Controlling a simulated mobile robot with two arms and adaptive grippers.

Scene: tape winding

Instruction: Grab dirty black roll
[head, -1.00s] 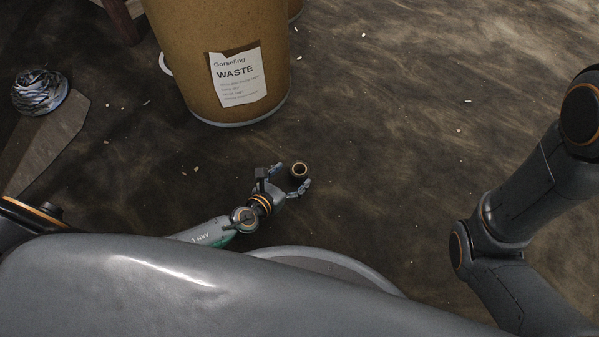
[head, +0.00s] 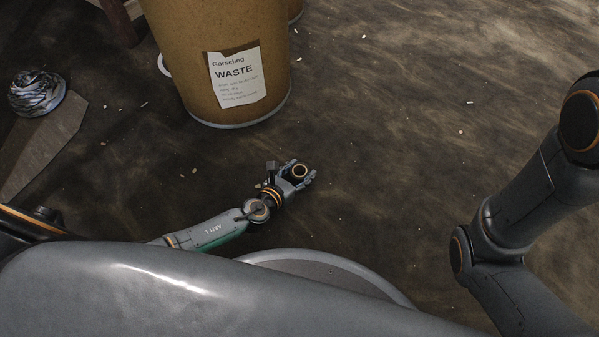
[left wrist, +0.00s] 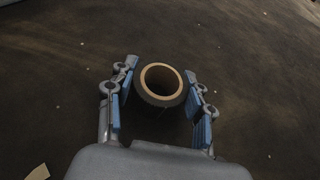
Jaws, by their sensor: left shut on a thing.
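The dirty black roll (head: 300,171) is dark with a tan inner core. In the head view it sits between the fingers of my left gripper (head: 301,174), low over the floor. In the left wrist view the roll (left wrist: 161,84) stands with its open core facing the camera. The blue-padded fingers of my left gripper (left wrist: 161,98) flank it on both sides, shut on it. Whether the roll touches the floor cannot be told. My right gripper is out of view; only part of my right arm shows at the right.
A large brown waste barrel (head: 212,60) with a paper label stands just beyond the gripper. A striped round object (head: 37,93) lies at the far left by a flat grey slab (head: 40,138). The dark floor (head: 400,130) to the right is clear except for small scraps.

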